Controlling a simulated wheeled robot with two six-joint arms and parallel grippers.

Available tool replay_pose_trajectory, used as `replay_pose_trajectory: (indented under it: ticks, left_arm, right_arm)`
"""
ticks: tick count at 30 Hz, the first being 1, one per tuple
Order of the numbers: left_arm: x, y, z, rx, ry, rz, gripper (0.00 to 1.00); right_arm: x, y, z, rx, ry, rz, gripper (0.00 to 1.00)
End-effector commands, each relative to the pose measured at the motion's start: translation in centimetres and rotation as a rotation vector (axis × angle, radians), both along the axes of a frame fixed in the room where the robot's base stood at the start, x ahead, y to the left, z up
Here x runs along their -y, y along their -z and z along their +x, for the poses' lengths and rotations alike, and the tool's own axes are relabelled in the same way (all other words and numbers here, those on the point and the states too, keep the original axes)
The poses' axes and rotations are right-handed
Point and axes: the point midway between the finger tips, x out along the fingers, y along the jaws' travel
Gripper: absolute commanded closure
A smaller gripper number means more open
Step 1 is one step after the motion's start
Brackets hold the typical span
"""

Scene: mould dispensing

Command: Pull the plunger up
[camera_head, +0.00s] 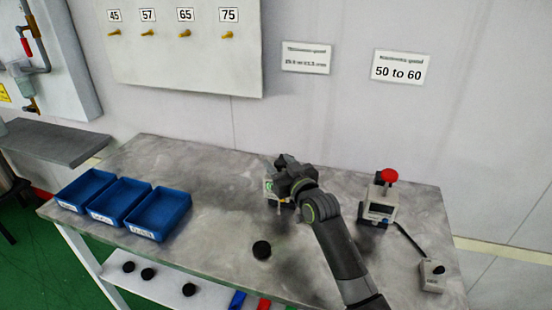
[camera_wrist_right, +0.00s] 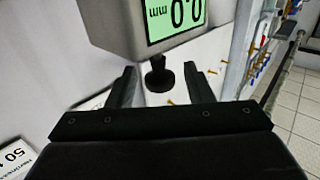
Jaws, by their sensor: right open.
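My right gripper (camera_wrist_right: 160,88) is open, with one finger on each side of the plunger; a gap shows on both sides. In the head view my right gripper (camera_head: 284,172) is over the table beside the gauge (camera_head: 269,189), hiding most of it. The plunger is hidden there. My left gripper is not in view.
The grey table (camera_head: 225,250) also holds blue trays (camera_head: 163,214) at the left and a black disc (camera_head: 262,249). A device with a red knob (camera_head: 389,175) stands at the right, cabled to a small box (camera_head: 432,275). A pegboard (camera_head: 180,60) hangs behind.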

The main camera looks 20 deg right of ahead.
Motion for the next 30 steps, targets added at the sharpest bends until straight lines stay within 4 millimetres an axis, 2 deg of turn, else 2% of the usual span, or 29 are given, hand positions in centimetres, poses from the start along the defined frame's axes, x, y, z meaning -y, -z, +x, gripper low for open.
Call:
replay_pose_trajectory:
  ticks: [6, 18, 28, 30]
  left_arm:
    - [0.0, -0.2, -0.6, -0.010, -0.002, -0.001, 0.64]
    - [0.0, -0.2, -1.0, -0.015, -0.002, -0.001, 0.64]
    - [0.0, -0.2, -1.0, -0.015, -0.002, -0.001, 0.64]
    - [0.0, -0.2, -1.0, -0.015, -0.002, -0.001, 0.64]
  right_arm:
    - [-0.4, 0.0, 1.8, 0.000, -0.001, 0.000, 0.53]
    - [-0.4, 0.0, 2.2, -0.001, 0.000, 0.000, 0.54]
    - [-0.4, 0.0, 2.2, -0.001, 0.000, 0.000, 0.98]
    - [-0.4, 0.0, 2.2, -0.001, 0.000, 0.000, 1.00]
